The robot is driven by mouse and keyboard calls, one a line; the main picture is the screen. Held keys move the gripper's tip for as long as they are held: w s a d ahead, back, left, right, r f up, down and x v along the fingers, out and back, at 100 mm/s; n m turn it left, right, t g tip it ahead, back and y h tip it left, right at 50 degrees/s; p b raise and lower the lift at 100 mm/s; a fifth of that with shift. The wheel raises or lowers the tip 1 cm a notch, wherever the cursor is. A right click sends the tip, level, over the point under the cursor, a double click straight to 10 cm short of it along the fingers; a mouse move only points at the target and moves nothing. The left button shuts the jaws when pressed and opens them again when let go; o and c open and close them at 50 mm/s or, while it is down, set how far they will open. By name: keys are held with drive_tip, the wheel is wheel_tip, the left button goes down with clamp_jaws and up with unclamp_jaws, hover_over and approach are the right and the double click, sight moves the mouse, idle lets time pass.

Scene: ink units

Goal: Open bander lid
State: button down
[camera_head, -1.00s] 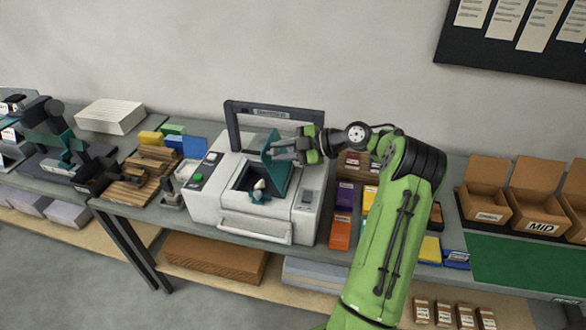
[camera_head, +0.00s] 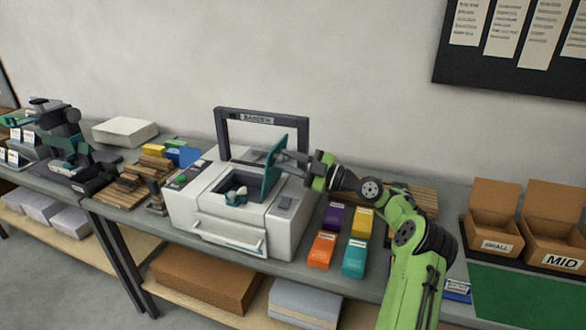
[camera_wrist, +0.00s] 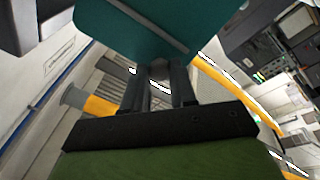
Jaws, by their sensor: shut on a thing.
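The bander (camera_head: 215,225) is a white machine on the bench, with a dark frame bearing its name at the back. Its teal lid (camera_head: 272,170) stands raised, close to upright, at the right side of the dark opening (camera_head: 238,184). A small pale and teal part sits in the opening. My gripper (camera_head: 285,158) reaches in from the right and is shut at the lid's right face. In the wrist view the teal lid (camera_wrist: 130,22) fills the top, and the fingers (camera_wrist: 160,85) close around a small grey knob (camera_wrist: 161,68) by its edge. The exact contact is partly hidden.
Orange (camera_head: 322,250), purple, yellow and teal boxes stand right of the bander, close under my arm. Open cardboard boxes (camera_head: 495,215) and a green mat (camera_head: 520,295) are farther right. Wooden pieces (camera_head: 125,190) and dark equipment (camera_head: 68,140) stand to the left.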

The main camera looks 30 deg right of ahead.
drive_tip(key=shift+r, duration=0.1)
drive_tip(key=c, duration=0.9)
unclamp_jaws()
drive_tip(key=shift+w, duration=0.1)
drive_tip(key=v, duration=1.5)
drive_tip(key=shift+s, duration=0.35)
drive_tip(key=shift+d, duration=0.2)
